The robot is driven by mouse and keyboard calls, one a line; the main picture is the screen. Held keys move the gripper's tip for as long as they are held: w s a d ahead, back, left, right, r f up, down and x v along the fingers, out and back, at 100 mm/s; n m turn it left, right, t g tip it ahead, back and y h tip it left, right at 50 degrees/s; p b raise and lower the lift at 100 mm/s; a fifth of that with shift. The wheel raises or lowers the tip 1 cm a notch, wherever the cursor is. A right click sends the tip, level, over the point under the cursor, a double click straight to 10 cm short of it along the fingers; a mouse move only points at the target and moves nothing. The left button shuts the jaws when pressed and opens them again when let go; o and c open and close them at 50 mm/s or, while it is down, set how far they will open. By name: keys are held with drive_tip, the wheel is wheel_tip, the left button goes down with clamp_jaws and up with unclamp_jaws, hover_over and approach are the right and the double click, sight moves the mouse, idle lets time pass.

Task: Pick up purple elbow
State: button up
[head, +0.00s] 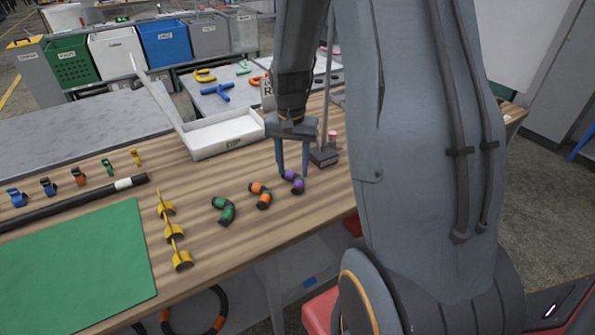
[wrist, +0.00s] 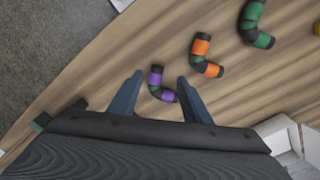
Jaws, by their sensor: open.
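The purple elbow (head: 292,181) is a short bent pipe piece with black ends and purple bands, lying on the wooden table. My gripper (head: 292,174) is pointed down at it with its blue fingers open. In the wrist view the purple elbow (wrist: 158,83) lies between the two open fingertips (wrist: 160,80), nearer the left finger. I see a gap on each side and no clear contact. How high the fingertips are above the table is hard to tell.
An orange elbow (head: 260,195) and a green elbow (head: 223,210) lie left of it. A yellow rack (head: 172,231), green mat (head: 80,265) and black hose (head: 75,203) are further left. A white tray (head: 222,134) and a small dark stand (head: 324,156) are behind.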

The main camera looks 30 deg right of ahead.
sight(298, 182)
drive_tip(key=shift+w+d+f+m+p, duration=0.1)
drive_tip(key=shift+w+d+m+p, duration=0.15)
drive_tip(key=shift+d, duration=0.3)
drive_tip(key=shift+w+d+f+m+p, duration=0.1)
drive_tip(key=shift+w+d+m, duration=0.2)
drive_tip(key=shift+d, duration=0.2)
drive_tip(key=shift+d+f, duration=0.1)
drive_tip(key=shift+f, duration=0.2)
drive_tip(key=shift+w+d+f+p, duration=0.15)
drive_tip(key=shift+f+p, duration=0.6)
drive_tip(key=shift+f, duration=1.1)
drive_tip(key=shift+w+a+f+p, duration=0.1)
drive_tip(key=shift+f+p, duration=0.65)
drive_tip(key=shift+f, duration=1.05)
drive_tip(key=shift+c, duration=0.2)
clamp_jaws()
